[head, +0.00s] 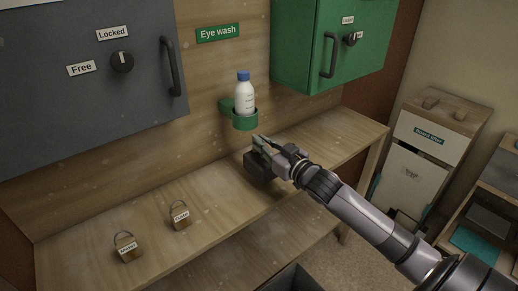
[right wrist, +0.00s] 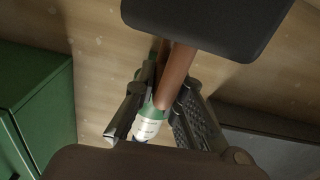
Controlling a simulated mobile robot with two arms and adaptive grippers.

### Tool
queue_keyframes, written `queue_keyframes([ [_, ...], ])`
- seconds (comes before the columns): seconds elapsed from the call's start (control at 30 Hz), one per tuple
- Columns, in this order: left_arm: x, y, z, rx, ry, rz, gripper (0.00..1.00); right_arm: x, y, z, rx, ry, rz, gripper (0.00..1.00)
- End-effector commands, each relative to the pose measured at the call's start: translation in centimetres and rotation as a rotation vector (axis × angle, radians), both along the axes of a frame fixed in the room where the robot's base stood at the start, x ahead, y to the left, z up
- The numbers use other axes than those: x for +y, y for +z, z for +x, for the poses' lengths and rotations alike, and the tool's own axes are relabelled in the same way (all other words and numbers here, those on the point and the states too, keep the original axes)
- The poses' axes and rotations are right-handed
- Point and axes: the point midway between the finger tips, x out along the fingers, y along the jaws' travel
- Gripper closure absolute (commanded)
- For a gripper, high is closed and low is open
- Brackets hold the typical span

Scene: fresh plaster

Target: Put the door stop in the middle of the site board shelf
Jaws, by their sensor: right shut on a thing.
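The door stop (head: 257,166) looks to be the dark block under my right gripper (head: 261,143) in the head view. In the right wrist view it is a dark slab (right wrist: 210,22) with a brown handle (right wrist: 175,75). My right gripper (right wrist: 165,115) is shut on that handle. The block is over the wooden site board shelf (head: 215,187), below the eye wash holder; I cannot tell whether it touches the shelf. The gripper and forearm hide part of it. My left gripper is not in view.
Two tagged padlocks (head: 128,248) (head: 180,216) lie on the shelf's left part. A white bottle (head: 244,95) stands in a green wall holder (head: 240,117). A grey cabinet (head: 85,80) and a green cabinet (head: 300,45) hang above. The shelf's right part looks clear.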

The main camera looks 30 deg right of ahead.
Motion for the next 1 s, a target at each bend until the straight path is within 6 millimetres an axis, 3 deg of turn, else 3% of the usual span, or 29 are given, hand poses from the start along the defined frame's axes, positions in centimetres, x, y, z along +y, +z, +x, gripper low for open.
queue_keyframes([
  [0.2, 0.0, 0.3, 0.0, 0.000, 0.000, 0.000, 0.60, 0.2, 0.2, 1.7, -0.005, 0.001, -0.001, 1.00],
  [0.53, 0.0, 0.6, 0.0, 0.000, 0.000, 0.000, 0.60, 0.2, -3.1, 1.7, -0.004, 0.000, 0.000, 1.00],
  [0.87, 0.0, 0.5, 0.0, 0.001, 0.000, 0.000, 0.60, 0.2, -3.5, 1.7, -0.005, 0.001, -0.001, 1.00],
  [0.9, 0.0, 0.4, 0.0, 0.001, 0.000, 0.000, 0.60, 0.2, -3.9, 1.7, 0.001, 0.000, 0.000, 0.89],
  [1.0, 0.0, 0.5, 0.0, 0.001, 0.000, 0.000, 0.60, 0.2, -3.8, 1.7, 0.001, 0.000, 0.000, 0.82],
])
